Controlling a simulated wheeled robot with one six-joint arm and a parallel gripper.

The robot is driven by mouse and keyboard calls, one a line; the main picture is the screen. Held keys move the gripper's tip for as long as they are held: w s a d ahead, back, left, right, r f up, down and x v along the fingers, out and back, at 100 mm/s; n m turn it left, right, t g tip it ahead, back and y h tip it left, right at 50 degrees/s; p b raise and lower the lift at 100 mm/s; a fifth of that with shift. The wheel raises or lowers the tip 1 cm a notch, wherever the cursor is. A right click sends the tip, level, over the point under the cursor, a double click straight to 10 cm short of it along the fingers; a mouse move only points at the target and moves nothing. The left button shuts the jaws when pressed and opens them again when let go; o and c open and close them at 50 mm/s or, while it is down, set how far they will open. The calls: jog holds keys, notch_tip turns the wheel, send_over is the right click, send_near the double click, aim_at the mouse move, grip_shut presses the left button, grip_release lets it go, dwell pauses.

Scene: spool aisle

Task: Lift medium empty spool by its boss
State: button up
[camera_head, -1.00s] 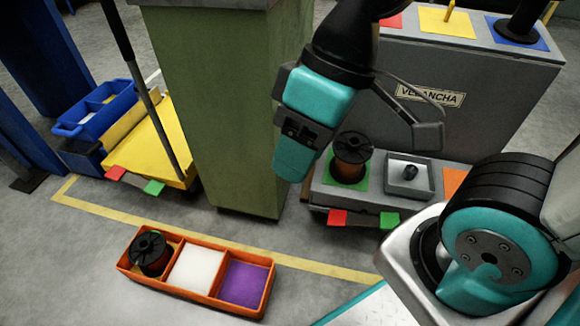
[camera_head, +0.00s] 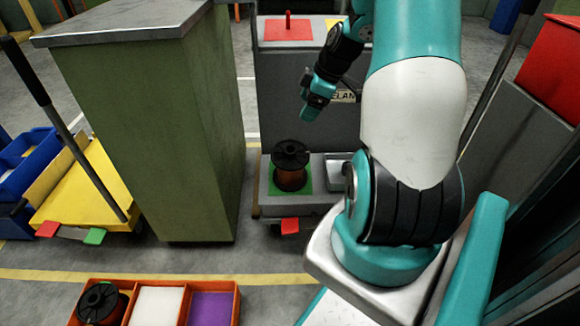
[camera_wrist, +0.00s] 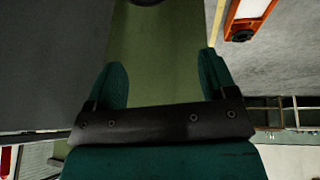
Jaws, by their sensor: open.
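My gripper (camera_head: 312,104) is in the air in front of the grey cabinet in the head view. In the wrist view, its two teal fingers (camera_wrist: 162,80) are apart with nothing between them. A spool (camera_head: 290,166) with black flanges and copper-coloured winding stands upright on a green pad, below my gripper and apart from it. Another black-flanged spool (camera_head: 101,303) with reddish winding sits in the left compartment of an orange tray. I cannot make out a clearly empty spool; my arm hides the cabinet's right part. A dark round edge (camera_wrist: 147,2) shows at the wrist view's top.
The grey cabinet (camera_head: 285,95) bears a red pad with a peg (camera_head: 288,29). A green block (camera_head: 160,130) stands left of it. The orange tray (camera_head: 236,300) lies on the floor in front. A yellow cart (camera_head: 75,190) stands left. Floor between tray and cabinet is clear.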

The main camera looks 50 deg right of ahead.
notch_tip(320, 180, down, 2)
jog(key=d, duration=0.2)
jog(key=b, duration=0.6)
send_near(292, 146)
jog(key=a+f, duration=0.2)
jog(key=f, duration=0.1)
jog(key=shift+w, duration=0.3)
jog(key=b+x, duration=0.3)
jog(key=x, duration=0.3)
jog(key=shift+d, duration=0.15)
jog(key=shift+r, duration=0.1)
jog(key=shift+c, duration=0.2)
jog(key=c, duration=1.4)
